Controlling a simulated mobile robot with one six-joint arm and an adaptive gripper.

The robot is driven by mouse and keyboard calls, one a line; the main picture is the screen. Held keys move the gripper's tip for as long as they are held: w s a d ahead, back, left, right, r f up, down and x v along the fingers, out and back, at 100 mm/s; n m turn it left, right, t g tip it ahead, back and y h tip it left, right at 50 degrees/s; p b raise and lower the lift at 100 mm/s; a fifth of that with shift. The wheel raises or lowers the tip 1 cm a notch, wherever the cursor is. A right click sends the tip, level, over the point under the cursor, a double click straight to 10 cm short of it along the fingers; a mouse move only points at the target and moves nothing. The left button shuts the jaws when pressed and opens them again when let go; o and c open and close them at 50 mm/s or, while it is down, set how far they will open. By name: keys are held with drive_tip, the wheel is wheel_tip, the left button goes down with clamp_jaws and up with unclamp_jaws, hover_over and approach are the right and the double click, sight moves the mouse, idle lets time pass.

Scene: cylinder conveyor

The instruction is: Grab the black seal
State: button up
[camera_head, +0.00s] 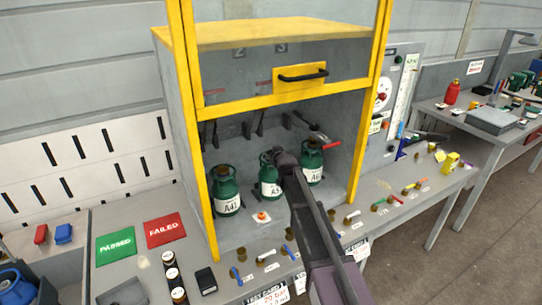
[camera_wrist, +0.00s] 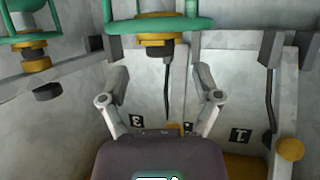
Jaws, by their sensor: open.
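In the head view my gripper (camera_head: 287,159) is at the top of the middle green cylinder, A5 (camera_head: 270,188), inside the yellow-framed cabinet and hides part of its valve. In the wrist view my gripper (camera_wrist: 161,84) has its two fingers spread wide with nothing held between them. A brass valve (camera_wrist: 161,40) with a green collar is just beyond the fingertips. A small black disc (camera_wrist: 47,91), perhaps the black seal, shows to the left, apart from the fingers and close to another brass valve (camera_wrist: 36,66). I cannot pick out a seal in the head view.
Green cylinders A41 (camera_head: 227,190) and A6 (camera_head: 312,161) stand either side, A6 with a red lever (camera_head: 332,145). The yellow sash frame (camera_head: 270,100) crosses above my arm. Small fittings (camera_head: 267,257) lie on the bench in front. Dark hooks (camera_wrist: 270,110) hang on the back wall.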

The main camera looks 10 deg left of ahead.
drive_tip(key=b+x, duration=0.1)
drive_tip(key=x, duration=0.2)
drive_tip(key=shift+w+a+f, duration=0.1)
drive_tip(key=shift+w, duration=0.05)
idle(0.4)
drive_tip(key=c, duration=0.8)
